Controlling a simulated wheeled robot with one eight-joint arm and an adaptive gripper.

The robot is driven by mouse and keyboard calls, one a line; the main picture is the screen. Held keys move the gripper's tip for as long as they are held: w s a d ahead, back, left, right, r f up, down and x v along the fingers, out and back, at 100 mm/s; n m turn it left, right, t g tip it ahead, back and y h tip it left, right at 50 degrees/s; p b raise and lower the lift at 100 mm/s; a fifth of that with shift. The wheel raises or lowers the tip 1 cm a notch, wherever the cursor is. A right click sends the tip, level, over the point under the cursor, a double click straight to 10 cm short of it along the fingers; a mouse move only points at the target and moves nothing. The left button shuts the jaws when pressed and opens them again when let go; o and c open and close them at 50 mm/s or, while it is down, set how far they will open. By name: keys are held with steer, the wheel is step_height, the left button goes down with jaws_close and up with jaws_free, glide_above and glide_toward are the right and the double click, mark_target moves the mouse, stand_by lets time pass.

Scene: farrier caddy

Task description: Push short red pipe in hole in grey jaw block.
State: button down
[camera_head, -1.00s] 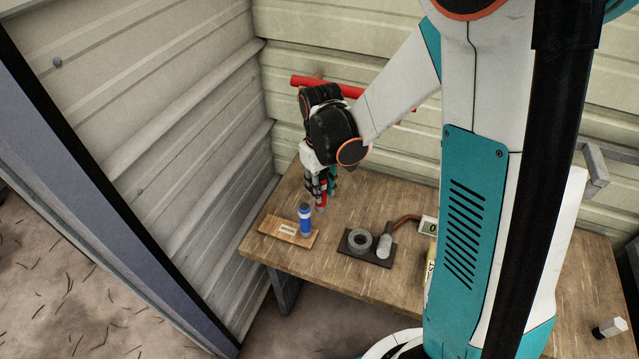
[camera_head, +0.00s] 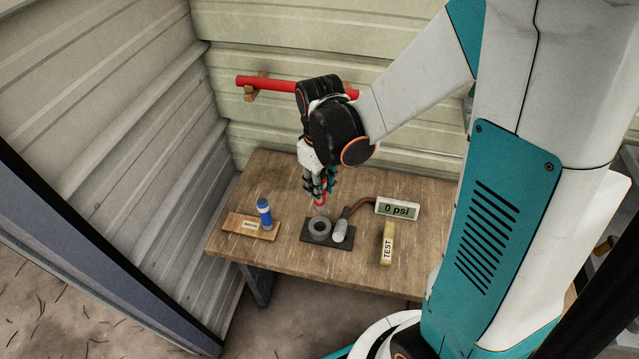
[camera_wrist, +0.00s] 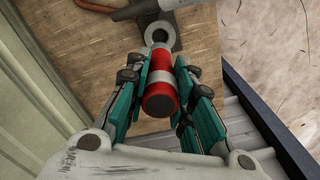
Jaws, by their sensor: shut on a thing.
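My gripper (camera_head: 319,188) is shut on the short red pipe (camera_head: 320,203), which has a pale band around it in the wrist view (camera_wrist: 159,103). The teal fingers grip it from both sides, and its far end points down toward the bench. The grey jaw block (camera_head: 319,229) is a round grey ring with a hole, on a dark plate on the bench. In the wrist view the jaw block (camera_wrist: 158,25) shows just beyond the pipe's far end. The pipe appears above the block and apart from it; the exact gap cannot be told.
A grey cylinder (camera_head: 339,232) with a brown hose stands beside the ring, leading to a "0 psi" display (camera_head: 397,208). A yellow TEST block (camera_head: 387,244) lies to the right. A blue canister (camera_head: 264,213) stands on a wooden board (camera_head: 240,226) at left. A long red pipe (camera_head: 285,86) hangs on the wall.

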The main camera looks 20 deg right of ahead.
mark_target(320, 206)
steer(key=shift+f+b, duration=2.3)
steer(key=shift+f, duration=0.25)
steer(key=shift+f+b, duration=1.5)
steer(key=shift+f, duration=0.2)
steer(key=shift+f+b, duration=1.6)
steer(key=shift+f, duration=0.2)
stand_by(0.5)
steer(key=c, duration=1.3)
jaws_free()
steer(key=shift+r, duration=0.1)
